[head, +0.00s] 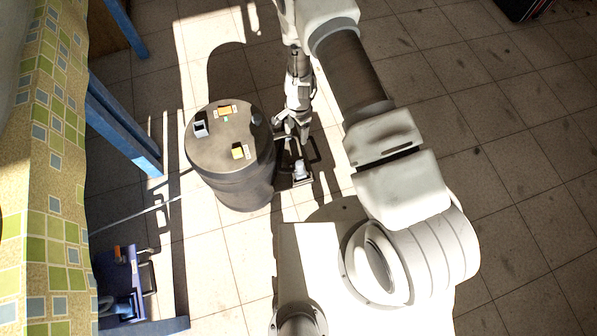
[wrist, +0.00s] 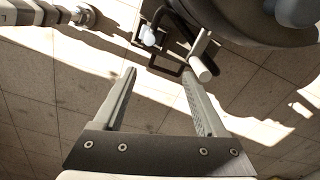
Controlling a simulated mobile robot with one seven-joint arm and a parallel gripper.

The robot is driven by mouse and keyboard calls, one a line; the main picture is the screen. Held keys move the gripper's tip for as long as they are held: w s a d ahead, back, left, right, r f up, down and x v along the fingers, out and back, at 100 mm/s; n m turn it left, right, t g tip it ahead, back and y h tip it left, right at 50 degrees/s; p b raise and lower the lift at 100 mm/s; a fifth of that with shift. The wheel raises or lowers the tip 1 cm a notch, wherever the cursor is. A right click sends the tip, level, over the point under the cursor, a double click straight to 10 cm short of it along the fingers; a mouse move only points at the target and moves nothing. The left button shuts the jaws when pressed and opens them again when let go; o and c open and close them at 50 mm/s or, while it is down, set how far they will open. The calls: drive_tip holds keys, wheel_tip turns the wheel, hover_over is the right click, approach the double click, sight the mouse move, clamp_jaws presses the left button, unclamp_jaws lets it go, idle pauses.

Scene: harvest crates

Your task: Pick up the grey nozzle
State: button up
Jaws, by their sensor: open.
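My gripper (head: 291,130) is beside the right side of the dark drum, above the floor. In the wrist view my gripper (wrist: 159,78) is open, with nothing between its two fingers. Just beyond the fingertips is a black frame (wrist: 165,71) with a small pale rounded piece (wrist: 151,36) at it. A pale cylinder (wrist: 200,69) on a bent dark rod lies near the right fingertip. In the head view a pale upright piece (head: 300,169) stands at the frame below my gripper. I cannot tell for certain which piece is the grey nozzle.
A cloth-covered table (head: 52,165) with blue legs is at left; a blue-purple crate (head: 117,275) sits below.

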sight(299, 163)
drive_tip(key=f+b, duration=0.1)
drive_tip(key=f, duration=0.4)
drive_tip(key=s+f+b, duration=0.1)
drive_tip(key=f+b, duration=0.1)
drive_tip(key=f, duration=0.3)
drive_tip(key=f+b, duration=0.1)
drive_tip(key=f, duration=0.4)
drive_tip(key=shift+s+d+f, duration=0.1)
drive_tip(key=shift+s+f, duration=0.15)
drive_tip(key=shift+f, duration=0.15)
drive_tip(key=shift+s+d+f+b, duration=0.1)
drive_tip(key=shift+s+f+b, duration=0.1)
drive_tip(key=shift+f+b, duration=0.85)
drive_tip(key=shift+s+d+f+b, duration=0.15)
drive_tip(key=shift+f+b, duration=0.25)
drive_tip(key=shift+f, duration=1.2)
drive_tip(key=shift+a, duration=0.1)
clamp_jaws()
